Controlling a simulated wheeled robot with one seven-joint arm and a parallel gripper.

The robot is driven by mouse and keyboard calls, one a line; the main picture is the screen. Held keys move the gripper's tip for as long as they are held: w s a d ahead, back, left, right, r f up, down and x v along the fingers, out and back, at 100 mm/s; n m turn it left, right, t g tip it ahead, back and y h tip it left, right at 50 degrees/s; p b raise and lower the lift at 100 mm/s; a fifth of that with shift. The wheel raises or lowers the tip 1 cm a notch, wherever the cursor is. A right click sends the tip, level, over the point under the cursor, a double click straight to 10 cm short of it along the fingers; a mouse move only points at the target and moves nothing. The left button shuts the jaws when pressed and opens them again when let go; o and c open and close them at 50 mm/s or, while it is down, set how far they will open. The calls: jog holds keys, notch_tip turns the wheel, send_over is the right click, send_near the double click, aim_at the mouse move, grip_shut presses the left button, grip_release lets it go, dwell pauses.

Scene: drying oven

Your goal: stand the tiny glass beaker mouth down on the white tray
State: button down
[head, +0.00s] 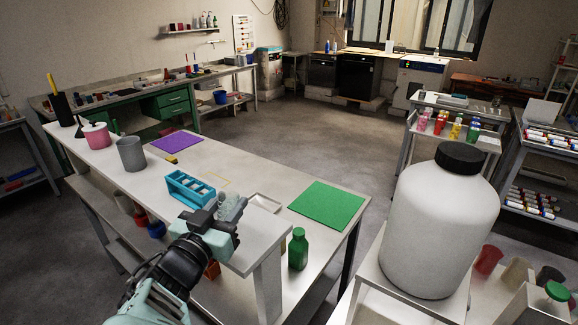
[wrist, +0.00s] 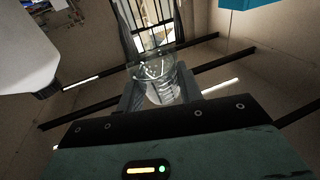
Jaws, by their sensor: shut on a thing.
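My gripper (head: 221,214) is above the near part of the steel table, shut on the tiny glass beaker (head: 233,206). In the wrist view the clear beaker (wrist: 160,88) sits between the two fingers (wrist: 158,92). Its clear wall stands out beyond the fingertips. I cannot tell for sure which way its mouth faces. The white tray (head: 264,203) lies flat on the table, just right of and beyond the gripper. Its visible part looks empty.
A blue rack (head: 188,187) stands just left of the gripper. A green mat (head: 326,205) lies right of the tray, and a green bottle (head: 298,250) stands nearer. A large white jar (head: 440,225) is at the right. A grey cup (head: 131,154) and purple mat (head: 177,144) are farther left.

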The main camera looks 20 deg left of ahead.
jog(key=shift+f, duration=0.1)
dwell(0.4)
jog(key=shift+f, duration=2.15)
jog(key=shift+f+b, duration=0.45)
jog(key=shift+b, duration=0.45)
jog(key=shift+f+b, duration=0.3)
jog(key=shift+b, duration=0.3)
jog(key=c, duration=0.9)
grip_release()
jog(key=shift+o, duration=0.2)
jog(key=shift+f, duration=0.1)
